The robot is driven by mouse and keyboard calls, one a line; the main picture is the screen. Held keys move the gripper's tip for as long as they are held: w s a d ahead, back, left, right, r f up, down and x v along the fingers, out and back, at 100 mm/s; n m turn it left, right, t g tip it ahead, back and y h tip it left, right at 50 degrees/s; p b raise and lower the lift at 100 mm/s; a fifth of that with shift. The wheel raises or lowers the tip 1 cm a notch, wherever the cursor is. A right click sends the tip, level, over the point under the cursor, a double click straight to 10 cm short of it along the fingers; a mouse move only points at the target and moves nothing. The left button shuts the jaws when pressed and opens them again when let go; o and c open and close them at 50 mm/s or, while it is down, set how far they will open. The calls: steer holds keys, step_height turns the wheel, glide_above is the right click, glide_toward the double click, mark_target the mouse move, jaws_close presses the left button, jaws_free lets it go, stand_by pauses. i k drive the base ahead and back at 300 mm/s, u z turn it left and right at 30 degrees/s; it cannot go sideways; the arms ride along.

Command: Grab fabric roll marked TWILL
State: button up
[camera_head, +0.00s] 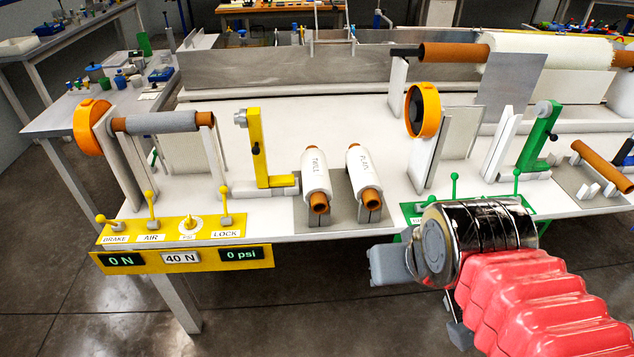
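The fabric roll marked TWILL (315,172) is a white roll on a brown core. It lies on a grey cradle, its core end pointing towards the front edge of the white table. A similar white roll marked PLAIN (364,172) lies just to its right on its own cradle. My gripper (392,265) is low at the front right, in front of the table edge and right of both rolls, apart from them. Only grey parts of it show beside the dark shiny wrist. Its fingertips are not clear, and I cannot see whether it is open.
A yellow control panel (187,230) with levers and displays sits at the front left. A yellow upright bracket (256,150) stands left of TWILL. An orange wheel (423,110) on a white stand is right of PLAIN. A green lever panel (410,212) lies near my wrist.

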mark_target(318, 192)
steer(key=k, duration=1.25)
steer(key=u, duration=0.45)
steer(key=i, duration=0.7)
steer(key=u, duration=0.65)
steer(key=i, duration=0.85)
steer(key=z, duration=0.45)
steer(key=i, duration=0.8)
steer(key=z, duration=0.15)
